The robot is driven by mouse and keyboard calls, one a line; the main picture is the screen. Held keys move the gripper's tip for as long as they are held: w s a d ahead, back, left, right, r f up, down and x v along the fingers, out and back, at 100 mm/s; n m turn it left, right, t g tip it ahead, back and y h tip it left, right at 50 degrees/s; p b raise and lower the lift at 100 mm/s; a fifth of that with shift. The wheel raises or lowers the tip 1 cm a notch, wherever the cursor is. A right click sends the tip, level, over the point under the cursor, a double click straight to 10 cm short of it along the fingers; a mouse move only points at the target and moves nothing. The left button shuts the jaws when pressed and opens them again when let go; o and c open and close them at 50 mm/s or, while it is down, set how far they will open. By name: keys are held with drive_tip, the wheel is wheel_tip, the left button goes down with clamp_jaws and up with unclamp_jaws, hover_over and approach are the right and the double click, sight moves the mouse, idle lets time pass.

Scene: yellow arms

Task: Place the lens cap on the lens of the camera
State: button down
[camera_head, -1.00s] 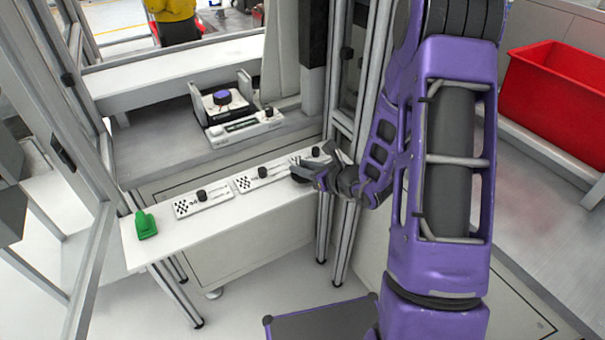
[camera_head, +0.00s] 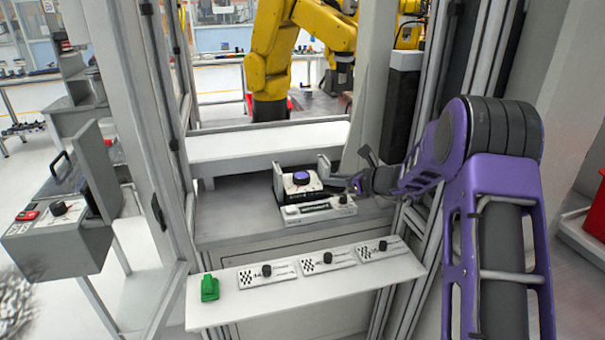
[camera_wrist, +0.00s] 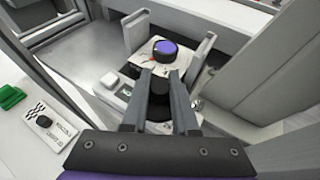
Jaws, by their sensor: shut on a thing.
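The camera (camera_head: 298,187) stands on the grey bench, a pale box with a purple round lens (camera_head: 301,177) facing up in a dark ring. The lens shows uncovered in the wrist view (camera_wrist: 165,47). My gripper (camera_head: 357,186) is just right of the camera, above the bench. In the wrist view, my gripper (camera_wrist: 160,78) has both fingers closed around a small dark round piece, apparently the lens cap (camera_wrist: 160,88). The lens lies beyond the fingertips, apart from the held piece. The fingers hide part of this piece.
A white device (camera_head: 318,209) with a black knob stands in front of the camera. Upright grey plates (camera_head: 279,182) flank the camera. A white shelf (camera_head: 235,312) nearer me carries several knobbed panels and a green piece (camera_head: 209,288). Metal posts (camera_head: 425,110) rise at the right.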

wheel_tip(320, 180, up, 7)
drive_tip(key=n+g+y+p, duration=0.1)
drive_tip(key=p, duration=0.1)
hover_over(301, 175)
wheel_tip(301, 175, down, 9)
drive_tip(key=shift+f, duration=0.2)
drive_tip(key=shift+w+f+b, duration=0.1)
drive_tip(key=shift+f+b, duration=0.05)
drive_tip(key=shift+b, duration=0.2)
drive_tip(key=shift+f, duration=0.15)
drive_tip(key=c, duration=0.7)
unclamp_jaws()
